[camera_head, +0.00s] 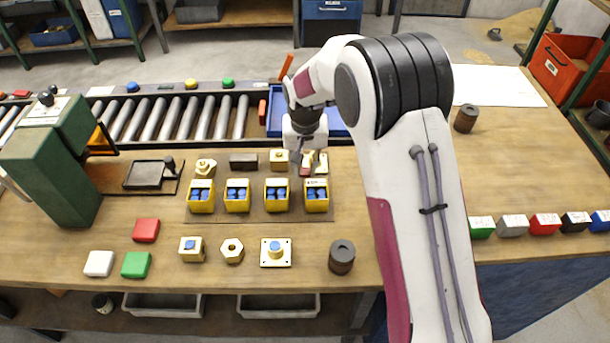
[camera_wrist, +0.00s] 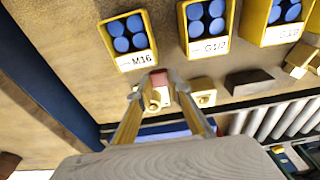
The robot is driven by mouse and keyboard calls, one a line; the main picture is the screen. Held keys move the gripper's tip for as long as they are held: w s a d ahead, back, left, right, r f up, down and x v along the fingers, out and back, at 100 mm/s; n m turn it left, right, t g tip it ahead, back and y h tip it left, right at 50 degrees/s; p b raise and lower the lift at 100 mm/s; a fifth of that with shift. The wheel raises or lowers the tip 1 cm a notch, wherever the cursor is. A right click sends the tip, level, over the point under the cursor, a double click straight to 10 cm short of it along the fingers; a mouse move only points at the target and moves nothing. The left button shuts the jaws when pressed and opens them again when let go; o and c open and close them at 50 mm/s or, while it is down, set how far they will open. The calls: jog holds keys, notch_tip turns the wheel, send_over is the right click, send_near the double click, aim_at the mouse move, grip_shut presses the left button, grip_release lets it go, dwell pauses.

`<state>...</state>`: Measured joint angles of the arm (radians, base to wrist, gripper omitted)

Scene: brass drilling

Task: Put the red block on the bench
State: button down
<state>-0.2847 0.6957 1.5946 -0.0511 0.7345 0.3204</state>
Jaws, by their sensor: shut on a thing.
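My gripper (camera_head: 307,167) is at the back of the bench (camera_head: 400,250), just behind the yellow bin at the right end of the bin row. In the wrist view its two fingers (camera_wrist: 160,88) are closed around a small red block (camera_wrist: 159,77). The same red block (camera_head: 304,171) shows at the fingertips in the head view, partly hidden by the fingers. I cannot tell whether it touches the surface below. Another red block (camera_head: 146,230) lies on the bench at the left, near a white block (camera_head: 99,263) and a green block (camera_head: 136,265).
Several yellow bins (camera_head: 237,205) with blue contents stand close in front of my gripper. A roller conveyor (camera_head: 190,120) and blue tray (camera_head: 274,124) lie behind. Brass parts (camera_head: 279,159) sit nearby. The front bench has free room between the brass plate (camera_head: 276,262) and dark cylinder (camera_head: 342,262).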

aim_at(305, 173)
jog(key=shift+f, duration=1.85)
jog(key=shift+f, duration=0.15)
jog(key=c, duration=1.8)
grip_release()
jog(key=shift+c, duration=0.2)
notch_tip(305, 173, up, 12)
jog(key=s, duration=0.1)
jog(key=shift+s, duration=0.25)
